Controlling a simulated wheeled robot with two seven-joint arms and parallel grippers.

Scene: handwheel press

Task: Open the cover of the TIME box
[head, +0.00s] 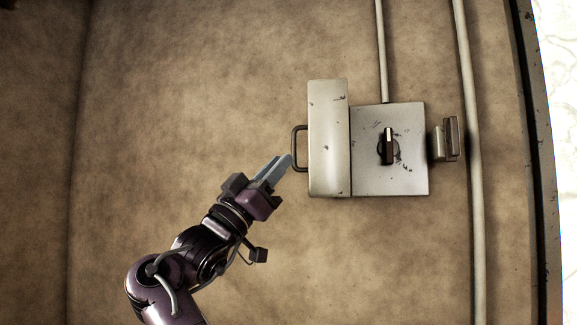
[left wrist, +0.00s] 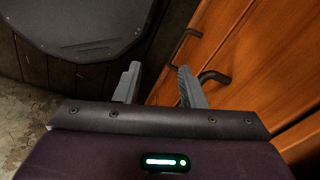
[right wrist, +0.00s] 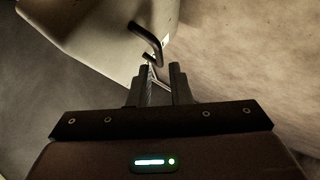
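A pale, chipped metal box (head: 405,180) is fixed on the brown wall, with a dark switch lever (head: 389,146) on its face. No TIME lettering is readable. A pale cover (head: 328,140) stands at its left side, with a brown bar handle (head: 296,148) on its left edge. My right gripper (head: 282,165) is just below and left of the handle. In the right wrist view the handle (right wrist: 147,40) lies just beyond the fingertips, which are a little apart; contact cannot be told. My left gripper (left wrist: 158,78) is open and empty, seen only in the left wrist view.
A hinged bracket-like part (head: 447,140) sticks out right of the box. Pipes (head: 468,160) run down the wall. In the left wrist view, orange wooden fronts (left wrist: 230,50) with dark handles and a dark grey panel (left wrist: 80,25) are near my left gripper.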

